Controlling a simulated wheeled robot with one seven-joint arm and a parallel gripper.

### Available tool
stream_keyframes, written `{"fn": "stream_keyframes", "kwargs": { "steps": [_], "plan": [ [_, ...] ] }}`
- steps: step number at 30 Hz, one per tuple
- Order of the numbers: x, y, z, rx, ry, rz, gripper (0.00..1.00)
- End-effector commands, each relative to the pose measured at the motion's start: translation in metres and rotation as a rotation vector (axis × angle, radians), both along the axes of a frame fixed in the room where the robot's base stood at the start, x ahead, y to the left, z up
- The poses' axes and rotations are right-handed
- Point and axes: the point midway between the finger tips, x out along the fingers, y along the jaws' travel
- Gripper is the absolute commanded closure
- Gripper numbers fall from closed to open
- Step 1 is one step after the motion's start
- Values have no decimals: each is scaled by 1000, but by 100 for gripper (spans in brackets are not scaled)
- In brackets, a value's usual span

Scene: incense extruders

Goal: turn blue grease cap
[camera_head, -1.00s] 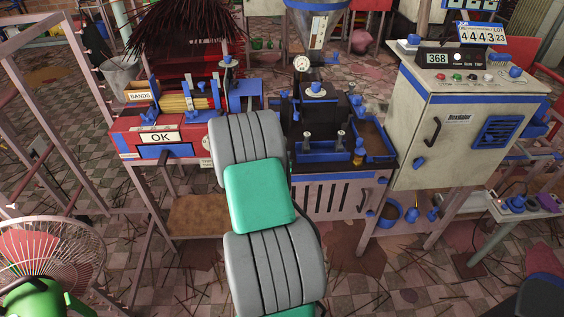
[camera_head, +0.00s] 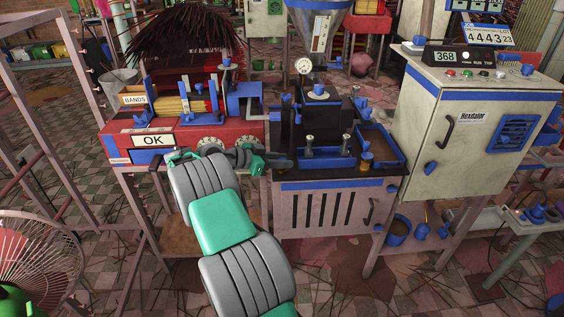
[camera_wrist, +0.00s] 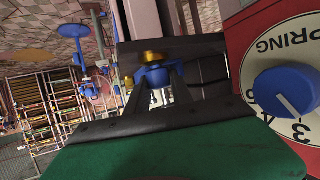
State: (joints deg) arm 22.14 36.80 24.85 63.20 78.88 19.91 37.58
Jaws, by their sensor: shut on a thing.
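In the wrist view, the blue grease cap (camera_wrist: 157,75), with brass-coloured metal at its top, sits between the two dark fingers of my gripper (camera_wrist: 158,84). The fingers are closed on its sides. In the head view, my gripper (camera_head: 280,162) is at the right end of the red machine, beside the extruder in the middle. The cap is hidden from the head view there.
A white SPRING dial with a blue knob (camera_wrist: 286,90) is close beside my gripper on the red panel (camera_wrist: 238,55). The red machine (camera_head: 115,135) carries an OK sign. The extruder (camera_head: 325,208) and a grey control cabinet (camera_head: 465,150) stand to the right.

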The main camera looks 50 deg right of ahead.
Motion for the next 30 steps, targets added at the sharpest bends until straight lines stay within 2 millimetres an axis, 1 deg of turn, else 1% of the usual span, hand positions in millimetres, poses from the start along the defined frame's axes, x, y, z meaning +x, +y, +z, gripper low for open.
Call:
{"fn": "stream_keyframes", "kwargs": {
  "steps": [1,9,21,22,29,30],
  "plan": [
    [0,0,-3,5,4,-18,100],
    [-1,0,-3,5,5,-76,100],
    [-2,-1,-4,5,7,-83,100],
    [-2,-1,-4,5,8,-83,70],
    [0,0,-2,3,5,-80,52],
    [0,0,-2,3,5,-79,51]
  ]
}}
